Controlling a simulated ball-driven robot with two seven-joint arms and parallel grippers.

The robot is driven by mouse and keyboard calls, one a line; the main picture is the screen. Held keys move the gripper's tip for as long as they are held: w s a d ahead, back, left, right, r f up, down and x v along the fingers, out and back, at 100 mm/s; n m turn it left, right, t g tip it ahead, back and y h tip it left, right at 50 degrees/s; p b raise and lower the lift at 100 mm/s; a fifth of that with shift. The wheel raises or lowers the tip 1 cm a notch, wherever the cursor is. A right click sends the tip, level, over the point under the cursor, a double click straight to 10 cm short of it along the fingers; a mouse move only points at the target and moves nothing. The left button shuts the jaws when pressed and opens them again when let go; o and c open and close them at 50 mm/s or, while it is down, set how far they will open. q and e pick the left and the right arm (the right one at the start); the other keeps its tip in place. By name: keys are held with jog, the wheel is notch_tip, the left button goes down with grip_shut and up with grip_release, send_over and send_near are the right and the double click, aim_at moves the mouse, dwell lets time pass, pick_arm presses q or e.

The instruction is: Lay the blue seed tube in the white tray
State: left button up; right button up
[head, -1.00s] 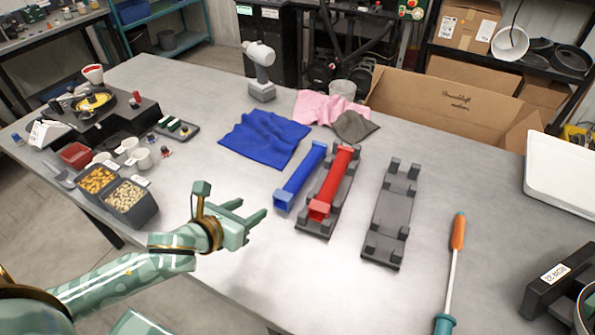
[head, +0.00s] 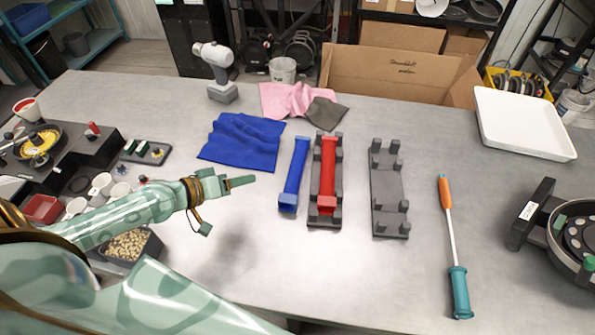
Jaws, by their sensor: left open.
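The blue seed tube (head: 294,176) lies on the table in the head view, just left of the grey cradle (head: 324,219) that holds a red tube (head: 328,172). The white tray (head: 525,122) sits at the far right of the table and looks empty. My left gripper (head: 250,181) is open and empty, to the left of the blue tube and apart from it. It is seen nearly edge-on, so the gap between its fingers is hard to see. My right gripper is not in view.
An empty grey cradle (head: 387,190) stands right of the red tube. A screwdriver-like tool (head: 452,250) lies between it and a round seed meter (head: 578,238). A blue cloth (head: 242,141) and a pink cloth (head: 291,99) lie behind. Bare table lies before the tray.

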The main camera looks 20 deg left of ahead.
pick_arm(q)
jog(key=w, duration=0.2)
jog(key=b, duration=0.1)
send_near(290, 169)
jog(key=x, duration=0.3)
jog(key=shift+w+f, duration=0.3)
jog(key=shift+w, duration=0.05)
jog(key=b+x, duration=0.1)
jog(key=x, duration=0.4)
jog(key=shift+w+d, duration=0.1)
jog(key=shift+d, duration=0.05)
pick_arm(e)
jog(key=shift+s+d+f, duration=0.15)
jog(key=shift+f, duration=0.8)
pick_arm(q)
jog(key=c, duration=0.8)
jog(key=shift+r, duration=0.1)
jog(key=shift+c, duration=0.2)
